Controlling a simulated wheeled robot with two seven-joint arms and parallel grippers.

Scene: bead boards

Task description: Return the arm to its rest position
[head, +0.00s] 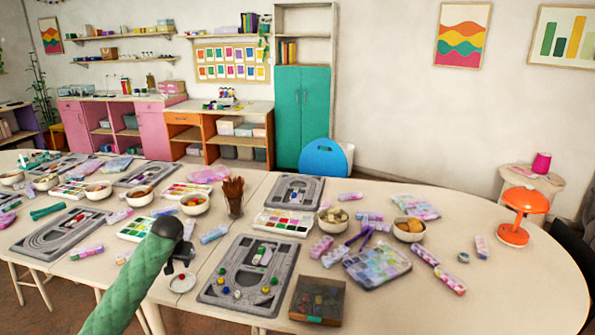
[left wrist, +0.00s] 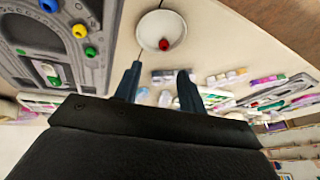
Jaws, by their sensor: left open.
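My left arm comes in from the lower left of the head view in a green sleeve. Its gripper (head: 180,257) is over the table, just above a small white dish (head: 182,283) and left of the near grey bead board (head: 222,293). In the left wrist view the two dark fingers (left wrist: 158,88) stand apart with nothing between them. Beyond them the white dish (left wrist: 161,32) holds one red bead (left wrist: 164,45). The bead board (left wrist: 55,55) fills the upper left there, with blue, green and yellow beads on it. My right gripper is not in view.
A clear-topped box of beads (head: 318,300) stands right of the near board. A cup of brown sticks (head: 234,196), bowls (head: 194,204) and a paint tray (head: 284,223) stand behind. An orange lamp (head: 522,214) stands at the right. The table's front right is clear.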

